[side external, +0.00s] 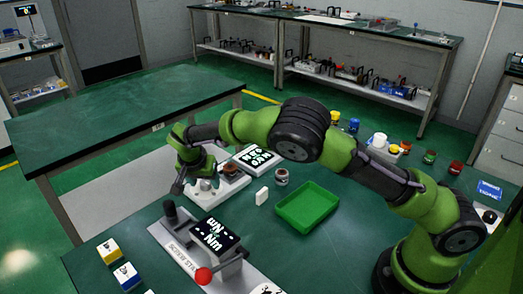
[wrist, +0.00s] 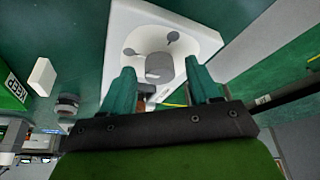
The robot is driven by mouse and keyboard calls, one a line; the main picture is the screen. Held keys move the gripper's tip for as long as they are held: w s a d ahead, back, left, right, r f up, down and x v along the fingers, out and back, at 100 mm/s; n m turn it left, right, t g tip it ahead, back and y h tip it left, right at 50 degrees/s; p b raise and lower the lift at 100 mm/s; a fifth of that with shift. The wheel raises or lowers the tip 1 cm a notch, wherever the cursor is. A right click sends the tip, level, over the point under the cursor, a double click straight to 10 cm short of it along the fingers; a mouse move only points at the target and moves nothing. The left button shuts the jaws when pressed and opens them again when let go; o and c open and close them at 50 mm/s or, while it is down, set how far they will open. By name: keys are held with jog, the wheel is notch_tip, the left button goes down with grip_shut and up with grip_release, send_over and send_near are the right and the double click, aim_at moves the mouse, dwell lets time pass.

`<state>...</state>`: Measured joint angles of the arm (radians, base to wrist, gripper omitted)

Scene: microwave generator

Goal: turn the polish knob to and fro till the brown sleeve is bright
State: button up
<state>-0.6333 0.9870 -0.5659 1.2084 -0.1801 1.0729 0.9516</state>
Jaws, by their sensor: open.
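A white station (side external: 208,193) stands on the green table beside a panel with a lit screen (side external: 255,158). A small brown piece, likely the brown sleeve (side external: 231,169), sits on the station. I cannot tell how bright it is. In the wrist view the white station (wrist: 190,38) carries a grey round knob (wrist: 159,66), likely the polish knob. My gripper (wrist: 159,63) is open, with one teal finger on each side of the knob; contact is not clear. A bit of brown shows below the knob, mostly hidden. In the side view my gripper (side external: 180,186) is at the station's left.
A green tray (side external: 307,206), a jar (side external: 281,177) and a white block (side external: 262,196) lie to the right. A screw station with a red ball-ended lever (side external: 204,275) stands in front. Several small jars and cups stand at the back right.

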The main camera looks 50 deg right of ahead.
jog(key=c, duration=1)
jog(key=shift+c, duration=0.2)
jog(key=n+y, duration=0.1)
jog(key=n, duration=0.2)
jog(key=n+t+y, duration=0.1)
jog(key=n, duration=0.2)
jog(key=shift+s+d+t, duration=0.15)
jog(key=shift+d+t, duration=0.05)
jog(key=shift+t, duration=0.1)
jog(key=n+y, duration=0.1)
jog(key=n, duration=0.2)
jog(key=n+y, duration=0.1)
jog(key=n, duration=0.2)
jog(key=shift+d+n, duration=0.15)
jog(key=shift+n, duration=0.15)
jog(key=o, duration=1)
jog(key=shift+o, duration=0.2)
